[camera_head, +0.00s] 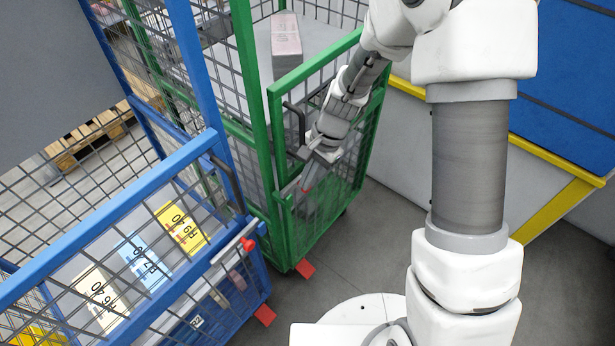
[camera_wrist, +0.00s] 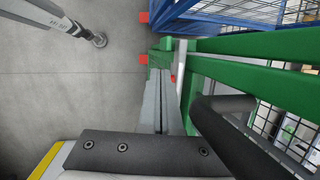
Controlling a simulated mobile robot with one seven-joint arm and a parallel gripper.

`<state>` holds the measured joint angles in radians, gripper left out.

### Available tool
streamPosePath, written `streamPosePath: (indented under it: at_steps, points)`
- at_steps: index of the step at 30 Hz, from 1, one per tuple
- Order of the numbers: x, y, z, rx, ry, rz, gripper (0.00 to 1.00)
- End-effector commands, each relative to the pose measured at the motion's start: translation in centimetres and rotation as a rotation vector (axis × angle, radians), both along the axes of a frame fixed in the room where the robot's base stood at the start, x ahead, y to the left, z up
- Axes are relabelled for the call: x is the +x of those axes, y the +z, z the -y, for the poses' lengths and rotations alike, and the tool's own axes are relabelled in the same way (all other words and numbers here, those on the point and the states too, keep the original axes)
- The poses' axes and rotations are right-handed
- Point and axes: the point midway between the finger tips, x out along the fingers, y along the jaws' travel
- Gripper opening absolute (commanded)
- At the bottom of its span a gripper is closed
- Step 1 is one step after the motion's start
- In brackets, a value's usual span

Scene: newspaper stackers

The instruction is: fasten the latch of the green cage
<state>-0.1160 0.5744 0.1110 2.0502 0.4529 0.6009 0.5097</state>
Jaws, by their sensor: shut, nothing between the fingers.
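The green cage (camera_head: 262,135) stands in the middle of the head view, and its green rails (camera_wrist: 240,85) fill the right of the wrist view. A small red tip, seemingly of its latch (camera_head: 305,188), shows low on the gate beside my fingers. A sliver of red also shows by the fingertips in the wrist view (camera_wrist: 173,79). My gripper (camera_head: 310,180) is shut and empty, its fingers (camera_wrist: 160,75) close against the green frame. I cannot tell whether they touch the latch. Most of the latch is hidden, so its position is unclear.
A dark handle bar (camera_wrist: 218,125) on the green cage lies right of my fingers. A blue cage (camera_head: 110,225) with numbered labels and a red-tipped latch (camera_head: 248,244) stands at the left. A newspaper stack (camera_head: 286,45) lies in the green cage.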

Motion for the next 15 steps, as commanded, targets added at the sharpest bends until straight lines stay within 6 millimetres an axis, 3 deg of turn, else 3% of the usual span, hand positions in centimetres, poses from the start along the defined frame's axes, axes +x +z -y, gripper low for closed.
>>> streamPosePath:
  at_steps: [8, 11, 15]
  points:
    - [0.0, 0.2, 0.1, 0.000, 0.000, 0.000, 0.00]
    - [0.2, 1.0, 0.3, -0.001, -0.001, 0.002, 0.00]
    - [0.4, 3.5, 1.0, 0.000, 0.000, 0.005, 0.00]
